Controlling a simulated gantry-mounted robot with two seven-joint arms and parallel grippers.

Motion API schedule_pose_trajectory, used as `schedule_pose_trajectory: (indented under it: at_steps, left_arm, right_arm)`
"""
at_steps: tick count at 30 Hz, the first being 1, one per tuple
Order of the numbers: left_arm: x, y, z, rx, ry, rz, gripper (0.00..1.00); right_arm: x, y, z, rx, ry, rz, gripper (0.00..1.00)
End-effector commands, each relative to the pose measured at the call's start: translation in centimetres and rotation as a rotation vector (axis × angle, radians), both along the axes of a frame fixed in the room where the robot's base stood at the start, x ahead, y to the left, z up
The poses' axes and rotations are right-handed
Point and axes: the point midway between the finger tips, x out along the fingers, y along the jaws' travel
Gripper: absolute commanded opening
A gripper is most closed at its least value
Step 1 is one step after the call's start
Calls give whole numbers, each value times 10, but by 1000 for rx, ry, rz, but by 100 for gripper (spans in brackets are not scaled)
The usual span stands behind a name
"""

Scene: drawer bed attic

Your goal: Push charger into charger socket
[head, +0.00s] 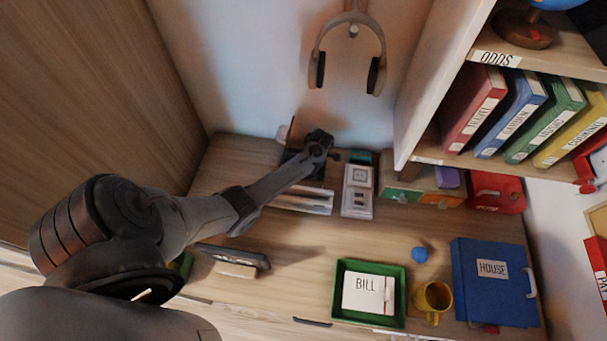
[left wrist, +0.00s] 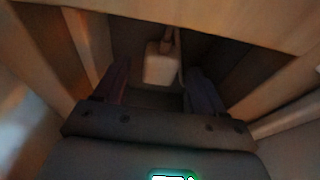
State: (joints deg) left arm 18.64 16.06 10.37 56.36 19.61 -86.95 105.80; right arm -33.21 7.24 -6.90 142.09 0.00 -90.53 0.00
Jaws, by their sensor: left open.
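My left arm reaches across the desk in the head view. Its left gripper (head: 305,165) is at the back of the desk, left of a white socket block (head: 357,190); its fingertips are hidden there. In the left wrist view the left gripper (left wrist: 159,84) is open, with a dark finger on each side. A pale block with a cord at its top, which looks like the charger (left wrist: 160,67), shows between and beyond the fingers. I cannot tell whether they touch it. The charger is not clearly seen in the head view. My right gripper is not in view.
Wooden walls (left wrist: 85,45) close in around the gripper. A pale rack (head: 305,203) lies below it. The shelf (head: 430,75) with binders stands right. Headphones (head: 318,68) hang above. A green tray (head: 340,316), yellow mug (head: 433,298) and blue folder (head: 495,300) occupy the front right.

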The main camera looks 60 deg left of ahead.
Motion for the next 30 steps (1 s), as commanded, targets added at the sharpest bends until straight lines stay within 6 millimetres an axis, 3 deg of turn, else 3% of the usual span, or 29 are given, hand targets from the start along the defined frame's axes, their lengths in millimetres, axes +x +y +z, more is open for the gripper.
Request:
schedule_pose_trajectory:
  at_steps: [3,14,23,30]
  left_arm:
    - [0,0,0,0,0,0,67]
    - [0,0,0,0,0,0,13]
    - [0,0,5,2,-1,-1,13]
    - [0,1,38,2,-2,0,13]
  right_arm:
    - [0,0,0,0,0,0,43]
    - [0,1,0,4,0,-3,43]
    - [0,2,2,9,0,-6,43]
    - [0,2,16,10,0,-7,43]
